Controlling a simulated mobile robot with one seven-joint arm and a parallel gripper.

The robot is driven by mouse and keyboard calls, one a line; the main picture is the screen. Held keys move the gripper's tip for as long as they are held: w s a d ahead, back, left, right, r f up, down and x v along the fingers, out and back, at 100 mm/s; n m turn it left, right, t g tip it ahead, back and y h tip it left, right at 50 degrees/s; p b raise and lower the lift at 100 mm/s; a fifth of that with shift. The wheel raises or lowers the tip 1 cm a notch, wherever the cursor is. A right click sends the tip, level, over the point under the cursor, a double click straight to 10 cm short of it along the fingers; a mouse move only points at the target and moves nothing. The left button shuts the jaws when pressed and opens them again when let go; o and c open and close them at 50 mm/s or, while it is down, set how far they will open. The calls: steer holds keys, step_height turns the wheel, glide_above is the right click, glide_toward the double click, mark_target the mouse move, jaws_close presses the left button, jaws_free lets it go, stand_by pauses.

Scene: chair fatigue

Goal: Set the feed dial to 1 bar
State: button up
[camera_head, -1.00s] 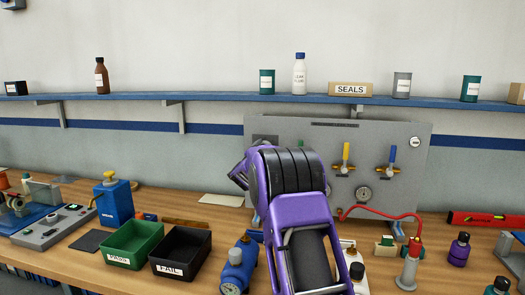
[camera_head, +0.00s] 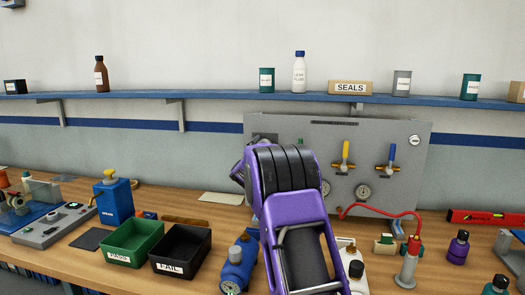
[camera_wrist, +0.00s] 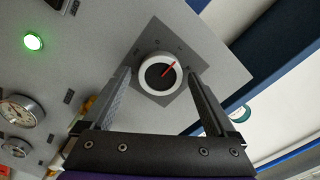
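The feed dial (camera_wrist: 157,73), a white ring with a dark centre and a red pointer, sits on a dark square plate (camera_wrist: 150,112) on the grey panel in the wrist view. Its pointer leans to the upper right; the scale marks are too small to read. My gripper (camera_wrist: 159,74) is open, with one finger on each side of the dial and gaps showing between fingers and ring. In the head view my arm hides the dial and my gripper; only part of the panel (camera_head: 390,142) shows.
A red hose (camera_head: 385,209) runs in front. A green bin (camera_head: 133,240) and black bin (camera_head: 181,250) stand left on the bench.

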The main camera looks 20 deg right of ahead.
stand_by(0.3)
steer(key=b+v, duration=0.2)
steer(key=v, duration=1.5)
steer(key=shift+s+a+b, duration=0.2)
steer(key=shift+b, duration=0.1)
